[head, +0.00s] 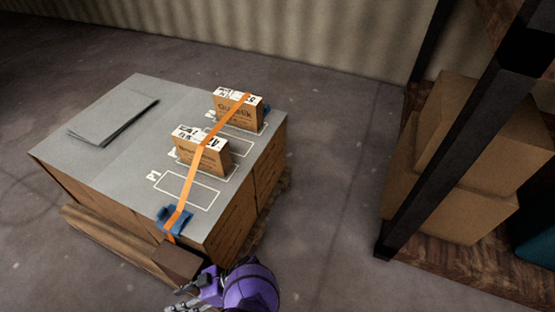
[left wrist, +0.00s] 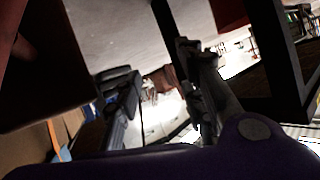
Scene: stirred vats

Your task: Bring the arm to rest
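My left gripper shows at the bottom edge of the head view (head: 186,302), beside the near corner of a pallet load. Its purple wrist is partly cut off by the frame. In the left wrist view the two dark fingers stand apart with a gap between them (left wrist: 158,85), and nothing is held. An orange strap (head: 207,145) runs over two small cartons, a near one (head: 202,155) and a far one (head: 238,110), on the grey top sheet (head: 110,160). The strap passes a blue corner piece (head: 175,219) close to the gripper. My right gripper is not in view.
The load stands on a wooden pallet (head: 110,243). Grey sheets (head: 112,120) lie on its top, and the outlined P1 area (head: 188,190) is empty. A dark-framed rack (head: 420,150) with brown boxes (head: 440,205) stands at right. Floor between load and rack is clear.

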